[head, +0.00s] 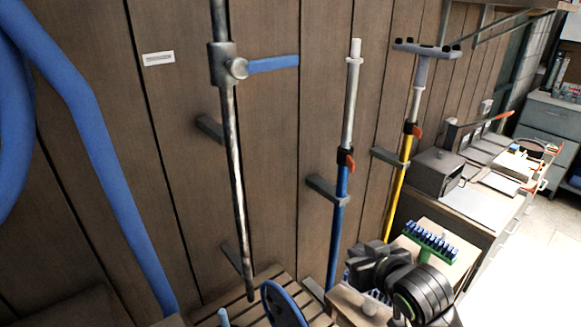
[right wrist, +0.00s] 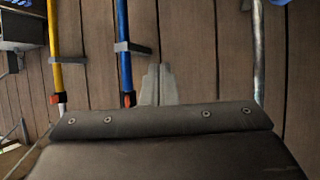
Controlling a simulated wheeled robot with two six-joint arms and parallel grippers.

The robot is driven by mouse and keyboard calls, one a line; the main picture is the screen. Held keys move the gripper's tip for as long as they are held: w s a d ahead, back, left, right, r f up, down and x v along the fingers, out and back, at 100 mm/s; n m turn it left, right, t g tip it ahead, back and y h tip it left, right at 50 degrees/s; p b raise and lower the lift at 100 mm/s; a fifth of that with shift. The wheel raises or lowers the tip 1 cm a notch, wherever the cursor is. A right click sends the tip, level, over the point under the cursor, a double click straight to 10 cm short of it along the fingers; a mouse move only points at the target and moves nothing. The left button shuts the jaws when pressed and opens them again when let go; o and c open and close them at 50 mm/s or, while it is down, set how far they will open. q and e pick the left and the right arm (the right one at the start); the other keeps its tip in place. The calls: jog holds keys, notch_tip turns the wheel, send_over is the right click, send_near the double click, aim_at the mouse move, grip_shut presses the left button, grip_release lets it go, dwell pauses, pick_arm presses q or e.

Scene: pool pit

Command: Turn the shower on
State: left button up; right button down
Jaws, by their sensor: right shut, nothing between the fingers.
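The shower pipe (head: 234,150) runs down the wooden wall, with a grey valve body (head: 222,64) on it. A blue lever (head: 273,63) sticks out level to the right from the valve. The pipe also shows at the right of the right wrist view (right wrist: 259,60); the lever cannot be made out there. My right gripper (head: 368,264) is dark and low at the right in the head view, well below the lever and apart from it. Its grey fingers (right wrist: 157,82) are together and empty in the right wrist view. My left gripper is not in view.
A blue pole (head: 339,215) and a yellow pole (head: 396,190) stand in wall brackets right of the pipe. A thick blue hose (head: 100,160) hangs at the left. A slatted bench (head: 205,317) is below, and a cluttered counter (head: 500,205) at the right.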

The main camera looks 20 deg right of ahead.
jog(key=w+a+r+n+t+y, duration=0.1)
jog(key=w+a+r+t, duration=0.15)
jog(key=r, duration=0.75)
jog(key=w+a+r+t+y, duration=0.1)
jog(key=w+r+t+y, duration=0.15)
jog(key=r, duration=0.75)
jog(key=s+a+r+n+t+y, duration=0.1)
jog(key=a+r+y, duration=0.1)
jog(key=r, duration=0.7)
jog(key=s+a+r+n+t+y, duration=0.1)
jog(key=a+r+t+y, duration=0.1)
jog(key=r, duration=0.7)
jog(key=shift+n, duration=0.4)
jog(key=shift+w, duration=0.1)
notch_tip(320, 180, up, 4)
jog(key=p, duration=0.4)
send_over(262, 63)
jog(key=d, duration=0.5)
jog(key=f, duration=0.1)
jog(key=f+p, duration=0.1)
jog(key=f, duration=0.2)
jog(key=shift+a+f, duration=0.25)
jog(key=shift+f, duration=0.1)
